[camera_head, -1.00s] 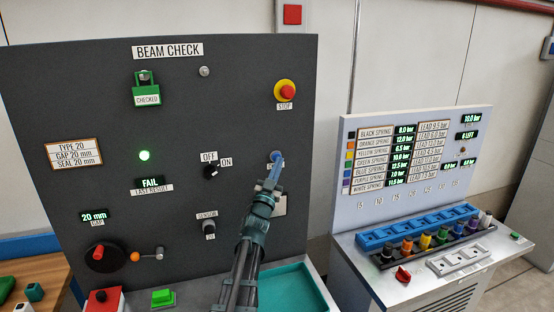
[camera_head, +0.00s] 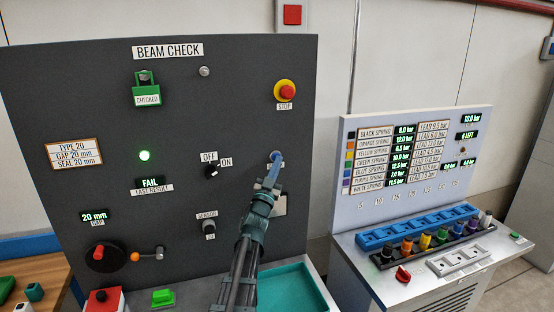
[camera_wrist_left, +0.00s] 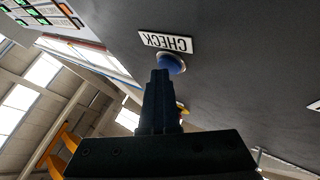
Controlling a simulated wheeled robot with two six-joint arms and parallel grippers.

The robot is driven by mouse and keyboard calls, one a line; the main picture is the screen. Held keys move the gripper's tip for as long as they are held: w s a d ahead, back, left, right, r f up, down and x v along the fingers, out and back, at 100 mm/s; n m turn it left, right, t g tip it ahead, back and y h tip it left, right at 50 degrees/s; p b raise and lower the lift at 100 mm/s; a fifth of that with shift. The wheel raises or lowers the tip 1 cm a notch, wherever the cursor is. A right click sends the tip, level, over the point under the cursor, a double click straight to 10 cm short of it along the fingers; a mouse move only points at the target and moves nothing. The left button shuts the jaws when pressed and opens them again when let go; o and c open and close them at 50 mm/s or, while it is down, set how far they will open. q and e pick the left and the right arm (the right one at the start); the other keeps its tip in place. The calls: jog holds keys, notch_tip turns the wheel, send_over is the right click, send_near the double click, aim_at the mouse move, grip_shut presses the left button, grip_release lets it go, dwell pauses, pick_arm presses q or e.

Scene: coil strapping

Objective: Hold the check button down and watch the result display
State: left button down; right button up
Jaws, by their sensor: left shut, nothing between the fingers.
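The blue check button (camera_head: 277,155) is on the right side of the dark Beam Check panel (camera_head: 110,115). My left gripper (camera_head: 273,167) is shut and empty, its fingertips at the lower edge of the button. In the left wrist view, the shut fingertips (camera_wrist_left: 160,73) overlap the edge of the blue button (camera_wrist_left: 172,62) beside its CHECK label (camera_wrist_left: 166,42). I cannot tell whether they touch or press it. My right gripper is not in view.
A red stop button (camera_head: 286,91) is above the check button. An OFF/ON knob (camera_head: 211,171) and a sensor knob (camera_head: 209,226) are to its left. A spring console (camera_head: 415,165) stands at the right.

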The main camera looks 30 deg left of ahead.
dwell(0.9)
pick_arm(q)
jog(key=shift+s+d, duration=0.55)
jog(key=shift+d, duration=0.1)
jog(key=s+d, duration=0.3)
jog(key=shift+s+d, duration=0.1)
jog(key=shift+d, duration=0.3)
dwell(0.5)
